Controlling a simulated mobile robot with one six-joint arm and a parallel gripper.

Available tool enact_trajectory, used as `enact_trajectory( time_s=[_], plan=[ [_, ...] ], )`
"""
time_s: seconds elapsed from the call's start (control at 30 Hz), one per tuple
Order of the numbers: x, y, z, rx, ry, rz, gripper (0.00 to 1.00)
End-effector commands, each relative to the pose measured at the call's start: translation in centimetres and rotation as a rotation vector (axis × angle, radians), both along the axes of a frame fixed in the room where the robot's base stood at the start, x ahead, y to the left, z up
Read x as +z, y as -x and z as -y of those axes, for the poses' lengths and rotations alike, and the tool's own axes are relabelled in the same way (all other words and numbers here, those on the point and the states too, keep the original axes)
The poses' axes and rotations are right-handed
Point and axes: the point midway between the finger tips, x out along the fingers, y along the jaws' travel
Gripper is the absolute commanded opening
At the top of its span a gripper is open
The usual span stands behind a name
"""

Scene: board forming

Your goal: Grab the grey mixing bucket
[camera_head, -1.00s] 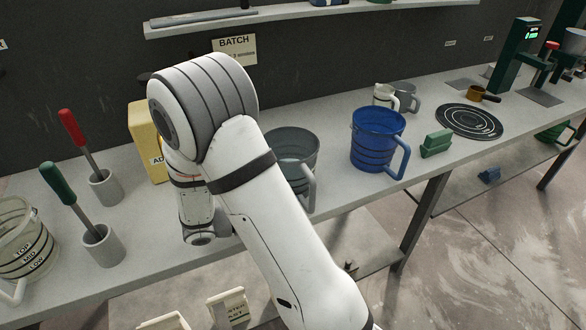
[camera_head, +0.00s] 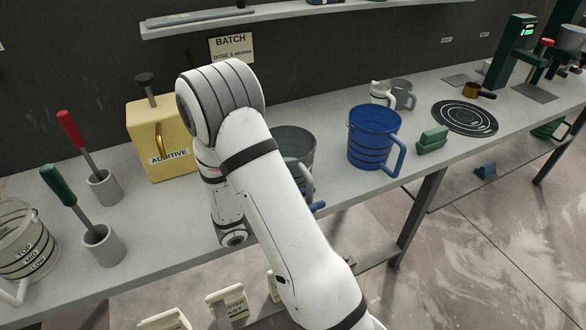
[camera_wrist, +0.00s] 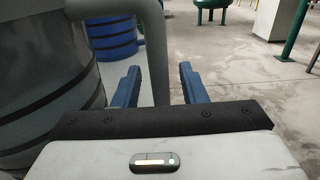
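The grey mixing bucket (camera_head: 298,142) stands on the bench, partly hidden behind my arm in the head view. In the wrist view its dark banded wall (camera_wrist: 40,75) fills the left side. Its grey handle (camera_wrist: 156,45) runs down between the two blue fingers of my gripper (camera_wrist: 158,72). The fingers are apart, with a gap visible on both sides of the handle. In the head view only a blue fingertip of my gripper shows, beside the bucket handle at the bench's front edge; the rest is hidden by my arm.
A blue bucket (camera_head: 373,138) stands right of the grey one, with a green block (camera_head: 432,140) beyond it. A yellow additive container (camera_head: 158,145) stands to the left. Holders with red-handled (camera_head: 72,128) and green-handled (camera_head: 57,183) tools stand farther left.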

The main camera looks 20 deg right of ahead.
Motion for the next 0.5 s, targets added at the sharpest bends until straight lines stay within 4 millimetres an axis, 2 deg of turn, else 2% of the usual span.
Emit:
enact_trajectory(
  time_s=[0.1, 0.5],
  plan=[
    [-0.02, 0.00, -0.04, 0.000, 0.000, 0.000, 0.38],
    [0.00, -0.02, -0.08, 0.000, 0.000, 0.001, 0.06]
  ],
)
